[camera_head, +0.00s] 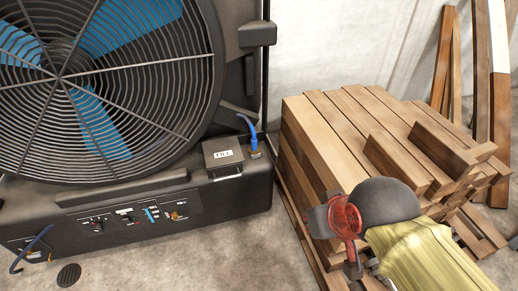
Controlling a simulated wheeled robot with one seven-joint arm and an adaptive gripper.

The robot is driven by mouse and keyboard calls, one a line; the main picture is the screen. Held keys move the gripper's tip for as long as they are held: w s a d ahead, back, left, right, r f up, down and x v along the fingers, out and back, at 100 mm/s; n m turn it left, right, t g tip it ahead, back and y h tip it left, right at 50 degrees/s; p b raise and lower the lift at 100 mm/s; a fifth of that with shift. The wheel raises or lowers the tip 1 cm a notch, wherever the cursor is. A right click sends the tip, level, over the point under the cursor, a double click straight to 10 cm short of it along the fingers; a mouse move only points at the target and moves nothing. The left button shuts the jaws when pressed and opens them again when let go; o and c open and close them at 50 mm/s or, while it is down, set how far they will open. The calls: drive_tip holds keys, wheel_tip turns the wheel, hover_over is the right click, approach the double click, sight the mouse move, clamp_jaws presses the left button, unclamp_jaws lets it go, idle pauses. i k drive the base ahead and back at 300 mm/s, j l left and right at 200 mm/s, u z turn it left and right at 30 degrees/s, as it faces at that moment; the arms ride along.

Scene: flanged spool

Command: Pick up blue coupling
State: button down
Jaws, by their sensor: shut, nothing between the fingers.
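A blue curved piece (249,128), which looks like the blue coupling, stands upright beside the FILL box on the right end of the fan machine's base. Its lower end meets a small brass-coloured fitting (255,151). My gripper (352,268), below a red ring and dark wrist, is at the lower right, in front of the wood stack. It is shut and empty, well apart from the blue piece, to its right and nearer the camera. The fingertips are small and partly hidden by the wrist.
A large fan (100,75) with a round grille fills the left. The FILL box (223,157) sits close beside the blue piece. A stack of wooden beams (330,135) stands at the right. Another blue hose (32,243) hangs at lower left. Floor at bottom centre is clear.

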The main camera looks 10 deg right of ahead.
sight(254, 149)
drive_tip(key=i+j+z, duration=0.35)
drive_tip(key=i+j, duration=0.15)
drive_tip(key=i+j+z, duration=0.2)
drive_tip(key=j, duration=0.25)
drive_tip(key=i+j+z, duration=0.15)
drive_tip(key=j, duration=0.25)
drive_tip(key=i+j+z, duration=0.2)
drive_tip(key=j, duration=0.2)
drive_tip(key=i+j+z, duration=0.15)
drive_tip(key=j, duration=0.3)
